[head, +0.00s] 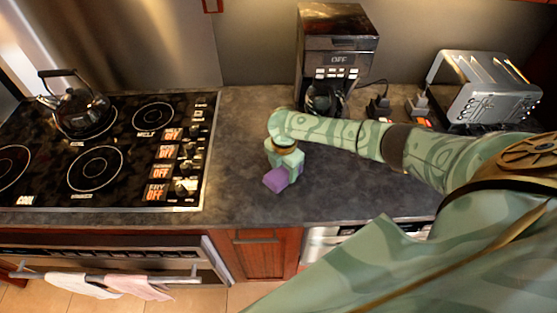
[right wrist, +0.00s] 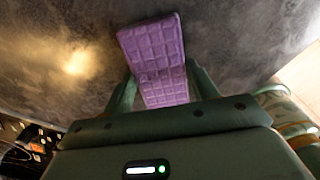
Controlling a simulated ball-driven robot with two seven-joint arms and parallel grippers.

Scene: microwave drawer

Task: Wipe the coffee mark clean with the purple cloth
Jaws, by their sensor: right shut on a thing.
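The purple cloth (head: 276,181) is a folded, quilted block at the counter, in front of the coffee maker. My right gripper (head: 285,165) points down and is shut on the purple cloth. In the right wrist view the cloth (right wrist: 155,50) sits between the two green fingers of the gripper (right wrist: 164,83) and sticks out past them. I cannot tell whether the cloth touches the counter. No coffee mark can be made out in either view; the arm and cloth may hide it. My left gripper is not in view.
The dark counter (head: 240,130) is clear around the cloth. A stove (head: 120,190) with a kettle (head: 78,108) lies to the left. A coffee maker (head: 338,45) stands behind, a toaster (head: 485,85) at back right. Towels (head: 80,285) hang from the oven handle.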

